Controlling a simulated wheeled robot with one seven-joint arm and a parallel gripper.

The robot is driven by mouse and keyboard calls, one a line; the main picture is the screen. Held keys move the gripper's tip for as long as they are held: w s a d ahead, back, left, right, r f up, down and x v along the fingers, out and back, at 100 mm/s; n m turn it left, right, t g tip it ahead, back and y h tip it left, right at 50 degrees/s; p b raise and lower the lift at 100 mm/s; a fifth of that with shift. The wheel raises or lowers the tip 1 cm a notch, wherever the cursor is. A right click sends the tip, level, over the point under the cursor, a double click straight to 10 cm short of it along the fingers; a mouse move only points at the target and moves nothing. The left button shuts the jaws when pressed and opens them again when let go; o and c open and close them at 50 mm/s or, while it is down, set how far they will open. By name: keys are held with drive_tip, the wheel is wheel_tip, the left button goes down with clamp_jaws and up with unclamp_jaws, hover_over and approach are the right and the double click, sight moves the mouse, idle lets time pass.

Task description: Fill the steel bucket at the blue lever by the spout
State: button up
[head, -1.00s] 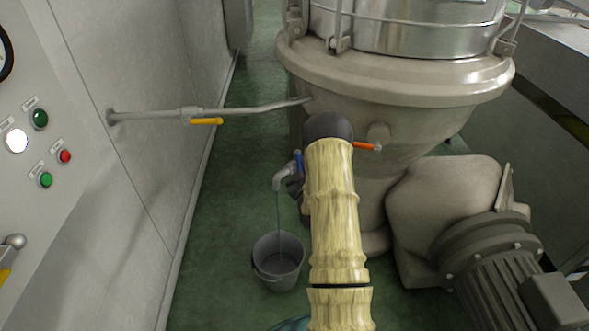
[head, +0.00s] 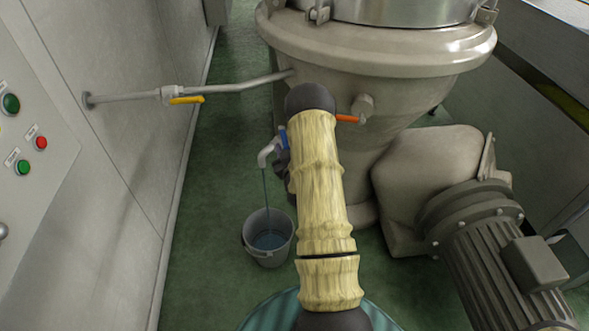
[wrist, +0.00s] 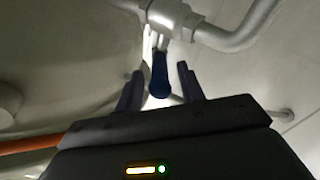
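The steel bucket (head: 256,249) stands upright on the green floor below the spout (head: 266,154). A thin stream of water (head: 266,190) runs from the spout into it, and water shows inside; the exact level is hard to read. The blue lever (head: 283,139) sits above the spout, partly hidden behind my arm. In the wrist view the blue lever (wrist: 160,75) hangs between the fingers of my gripper (wrist: 162,69). The fingers are apart, with gaps beside the lever. In the head view my gripper is mostly hidden behind my arm.
A yellow lever (head: 187,100) is on the wall pipe (head: 235,88), and an orange lever (head: 347,118) is on the vessel (head: 380,55). A motor (head: 500,255) stands at right. A control panel (head: 30,130) is on the left wall. Green floor (head: 205,240) is clear left of the bucket.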

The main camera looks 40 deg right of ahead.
drive_tip(key=b+v, duration=0.1)
drive_tip(key=v, duration=1.5)
drive_tip(key=shift+b, duration=0.3)
drive_tip(key=shift+w, duration=0.1)
